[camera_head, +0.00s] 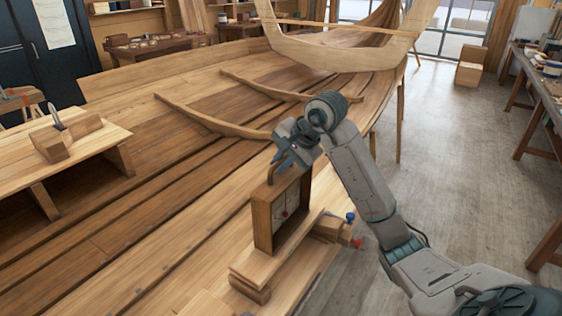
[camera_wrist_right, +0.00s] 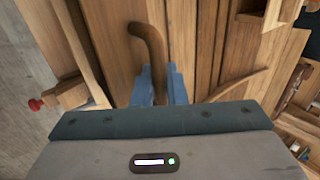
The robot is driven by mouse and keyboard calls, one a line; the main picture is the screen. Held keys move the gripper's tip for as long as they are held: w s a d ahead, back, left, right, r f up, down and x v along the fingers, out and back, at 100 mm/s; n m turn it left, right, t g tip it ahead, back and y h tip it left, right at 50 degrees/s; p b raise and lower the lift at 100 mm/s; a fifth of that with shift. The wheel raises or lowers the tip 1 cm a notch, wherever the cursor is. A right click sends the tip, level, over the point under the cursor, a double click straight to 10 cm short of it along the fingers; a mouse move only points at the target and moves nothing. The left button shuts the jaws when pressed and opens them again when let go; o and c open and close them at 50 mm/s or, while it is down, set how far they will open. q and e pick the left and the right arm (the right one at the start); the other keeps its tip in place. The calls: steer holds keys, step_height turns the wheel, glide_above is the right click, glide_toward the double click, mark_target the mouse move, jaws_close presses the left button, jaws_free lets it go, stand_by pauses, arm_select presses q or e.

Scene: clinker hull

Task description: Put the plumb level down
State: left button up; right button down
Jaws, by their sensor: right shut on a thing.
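The plumb level (camera_head: 264,224) is a wooden box-like frame with a pale face and a curved handle on top, upright over a short plank (camera_head: 285,250) in the head view. I cannot tell whether its base touches the plank. My right gripper (camera_head: 283,160) is above it, with blue fingers shut on the handle. In the right wrist view the brown curved handle (camera_wrist_right: 150,45) passes between the blue fingers of my right gripper (camera_wrist_right: 160,88); the rest of the level is hard to make out there. My left gripper is not in view.
The clinker hull's planks (camera_head: 150,200) spread across the middle, with curved ribs (camera_head: 210,122) on them. A clamp-like wooden piece with blue and red knobs (camera_head: 350,217) sits beside the plank. A bench with a wooden block (camera_head: 65,140) is at left; a workbench (camera_head: 545,85) is at right.

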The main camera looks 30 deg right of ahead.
steer(key=c, duration=1.5)
jaws_free()
steer(key=shift+o, duration=0.2)
steer(key=shift+s, duration=0.1)
steer(key=shift+r+p, duration=0.25)
steer(key=shift+p, duration=0.05)
steer(key=b+v, duration=0.2)
steer(key=v, duration=0.2)
steer(key=shift+s+d+r, duration=0.15)
steer(key=shift+s+r, duration=0.05)
steer(key=shift+r, duration=0.1)
steer(key=p+v, duration=0.1)
steer(key=v, duration=0.6)
steer(key=shift+p, duration=0.3)
steer(key=shift+w, duration=0.1)
